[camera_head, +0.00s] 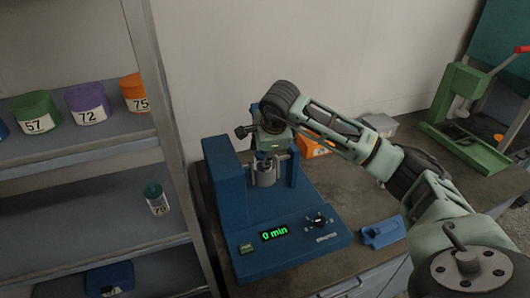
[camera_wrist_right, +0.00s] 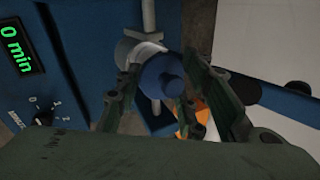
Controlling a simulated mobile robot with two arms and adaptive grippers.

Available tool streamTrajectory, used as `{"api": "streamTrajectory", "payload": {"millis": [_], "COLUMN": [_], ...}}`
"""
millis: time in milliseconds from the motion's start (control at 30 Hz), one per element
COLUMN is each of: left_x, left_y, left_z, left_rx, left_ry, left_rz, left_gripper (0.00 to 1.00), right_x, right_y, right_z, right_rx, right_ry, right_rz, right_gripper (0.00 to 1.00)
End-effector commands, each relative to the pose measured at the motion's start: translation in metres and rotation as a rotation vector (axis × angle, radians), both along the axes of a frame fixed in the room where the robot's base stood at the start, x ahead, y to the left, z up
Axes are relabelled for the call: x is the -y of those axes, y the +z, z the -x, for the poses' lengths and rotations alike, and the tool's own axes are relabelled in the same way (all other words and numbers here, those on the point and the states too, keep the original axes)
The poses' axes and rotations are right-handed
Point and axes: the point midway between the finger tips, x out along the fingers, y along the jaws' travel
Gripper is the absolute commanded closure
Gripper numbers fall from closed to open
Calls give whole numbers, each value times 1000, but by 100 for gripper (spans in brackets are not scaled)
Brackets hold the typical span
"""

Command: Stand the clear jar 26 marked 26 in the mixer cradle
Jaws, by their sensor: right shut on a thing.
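My right gripper (camera_head: 268,152) is over the blue mixer (camera_head: 290,240), at its cradle (camera_head: 264,177). In the right wrist view my right gripper (camera_wrist_right: 158,92) has its fingers on both sides of a round blue lid (camera_wrist_right: 163,77) and is shut on it. The lid's jar is mostly hidden below it, and no number on it shows. A pale ring and metal rods of the cradle (camera_wrist_right: 138,48) show beside the lid. Whether the jar rests on the cradle floor I cannot tell. My left gripper is not in view.
The mixer display (camera_head: 275,232) reads 0 min. A teal-lidded jar (camera_head: 157,200) stands on the left shelf, below tubs marked 57 (camera_head: 36,114), 72 (camera_head: 88,104) and 75 (camera_head: 134,92).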

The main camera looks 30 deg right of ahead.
Motion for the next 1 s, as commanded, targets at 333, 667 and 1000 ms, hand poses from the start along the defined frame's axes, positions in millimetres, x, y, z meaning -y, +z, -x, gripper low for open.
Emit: {"api": "streamTrajectory", "payload": {"millis": [333, 667, 1000], "left_x": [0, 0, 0], "left_y": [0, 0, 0], "left_z": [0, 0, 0], "left_rx": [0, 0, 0], "left_ry": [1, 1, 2], "left_rz": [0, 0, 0], "left_gripper": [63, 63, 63], "right_x": [0, 0, 0], "right_y": [0, 0, 0], "right_z": [0, 0, 0], "right_rx": [0, 0, 1], "right_ry": [0, 0, 0], "right_rz": [0, 0, 0], "right_gripper": [42, 28, 24]}}
